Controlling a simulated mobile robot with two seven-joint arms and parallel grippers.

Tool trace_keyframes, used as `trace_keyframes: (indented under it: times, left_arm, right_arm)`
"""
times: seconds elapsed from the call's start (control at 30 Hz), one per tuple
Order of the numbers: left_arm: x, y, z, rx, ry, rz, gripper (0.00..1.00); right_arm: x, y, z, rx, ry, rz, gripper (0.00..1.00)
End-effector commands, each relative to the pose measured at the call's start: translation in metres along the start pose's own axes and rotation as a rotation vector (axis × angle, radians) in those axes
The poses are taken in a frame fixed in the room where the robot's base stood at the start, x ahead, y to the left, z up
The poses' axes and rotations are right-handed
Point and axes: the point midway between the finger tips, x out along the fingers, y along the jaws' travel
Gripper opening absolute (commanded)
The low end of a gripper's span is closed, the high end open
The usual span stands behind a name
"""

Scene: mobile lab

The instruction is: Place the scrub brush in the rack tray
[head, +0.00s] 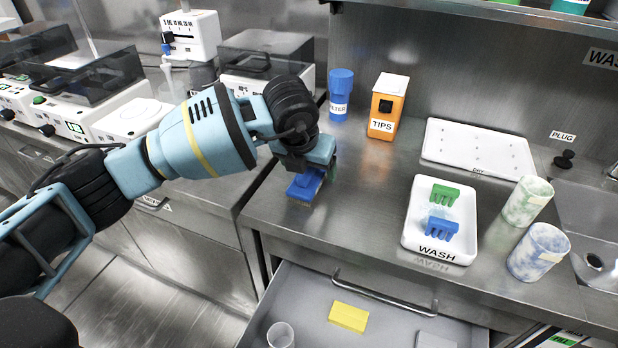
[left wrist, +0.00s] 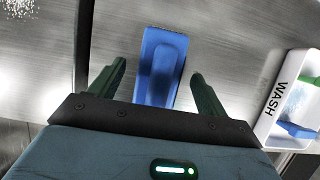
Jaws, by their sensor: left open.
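A blue block-shaped thing with a raised grip, which looks like the scrub brush (head: 303,187), lies on the steel counter near its left front corner. My left gripper (head: 316,172) is above it, open, and partly hides it in the head view. In the left wrist view the brush (left wrist: 160,62) lies between the two green fingers of my left gripper (left wrist: 157,88), with gaps on both sides. The white tray marked WASH (head: 412,238) stands to the right on the counter, holding a green rack (head: 445,194) and a blue rack (head: 442,228). My right gripper is not in view.
A blue bottle (head: 340,95) and an orange TIPS box (head: 386,106) stand behind. A white DRY tray (head: 480,150) lies at the back. Two mottled cups (head: 527,200) stand right of the WASH tray. An open drawer (head: 300,290) juts out below. Counter between brush and tray is clear.

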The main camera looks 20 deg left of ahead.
Motion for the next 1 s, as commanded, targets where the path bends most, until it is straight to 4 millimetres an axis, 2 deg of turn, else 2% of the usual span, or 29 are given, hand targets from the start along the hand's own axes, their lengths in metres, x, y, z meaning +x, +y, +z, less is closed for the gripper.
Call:
trace_keyframes:
  times: [0.13,0.5,0.57,0.83,1.0]
  left_arm:
    - [0.0,0.0,0.0,0.0,0.0,0.0,0.74]
    - [0.0,0.0,0.0,0.0,0.0,0.0,0.26]
    - [-0.001,0.0,0.0,0.0,-0.001,0.0,0.22]
    - [-0.004,0.0,0.002,0.0,-0.002,-0.001,0.22]
    - [-0.016,0.0,0.007,0.0,-0.003,-0.001,0.22]
  right_arm:
    - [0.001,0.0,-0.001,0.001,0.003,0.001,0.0]
    - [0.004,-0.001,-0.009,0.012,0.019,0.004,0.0]
    - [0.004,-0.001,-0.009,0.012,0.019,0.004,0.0]
    - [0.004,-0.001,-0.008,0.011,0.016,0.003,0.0]
    - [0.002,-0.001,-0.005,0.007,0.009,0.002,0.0]
